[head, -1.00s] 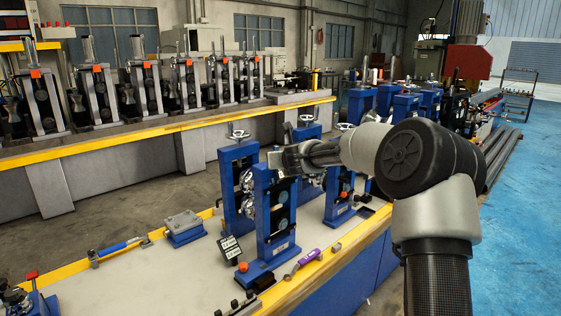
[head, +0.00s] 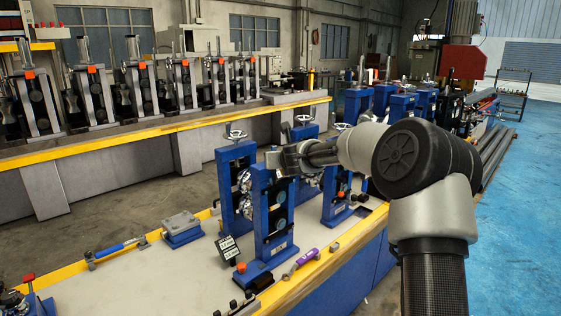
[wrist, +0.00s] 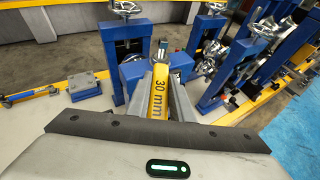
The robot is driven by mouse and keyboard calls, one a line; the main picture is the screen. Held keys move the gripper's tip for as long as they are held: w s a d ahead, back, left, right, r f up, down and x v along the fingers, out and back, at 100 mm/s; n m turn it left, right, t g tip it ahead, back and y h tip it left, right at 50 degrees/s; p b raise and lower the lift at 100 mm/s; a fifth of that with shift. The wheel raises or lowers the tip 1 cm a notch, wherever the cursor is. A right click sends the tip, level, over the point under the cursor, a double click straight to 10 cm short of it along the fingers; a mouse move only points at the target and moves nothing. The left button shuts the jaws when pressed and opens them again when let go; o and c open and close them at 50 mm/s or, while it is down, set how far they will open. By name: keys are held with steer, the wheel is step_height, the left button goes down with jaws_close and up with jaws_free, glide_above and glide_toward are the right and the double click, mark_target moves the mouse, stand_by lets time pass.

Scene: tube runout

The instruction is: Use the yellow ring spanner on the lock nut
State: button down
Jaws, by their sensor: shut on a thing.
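The yellow ring spanner (wrist: 158,100), marked "30 mm", is held in my gripper (wrist: 161,90) in the wrist view. It points away from me toward the tops of the blue roll stands. In the head view my gripper (head: 284,161) is at the top of the front blue stand (head: 263,215). I cannot tell whether it touches the stand. The lock nut cannot be made out.
A purple-handled spanner (head: 301,262) lies by the front stand's foot. A blue-handled tool (head: 116,249) and a grey block on a blue base (head: 181,229) are to the left. Handwheel-topped blue stands (head: 235,165) crowd the gripper. The bench plate (head: 170,283) is bare in front.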

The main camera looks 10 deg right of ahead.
steer(key=shift+r+b, duration=0.45)
steer(key=shift+b, duration=0.85)
steer(key=shift+f, duration=0.1)
steer(key=shift+r+p, duration=0.4)
steer(key=shift+p, duration=0.05)
steer(key=shift+r+p, duration=1.6)
steer(key=shift+p, duration=1)
steer(key=shift+r+p, duration=0.65)
steer(key=shift+r, duration=0.15)
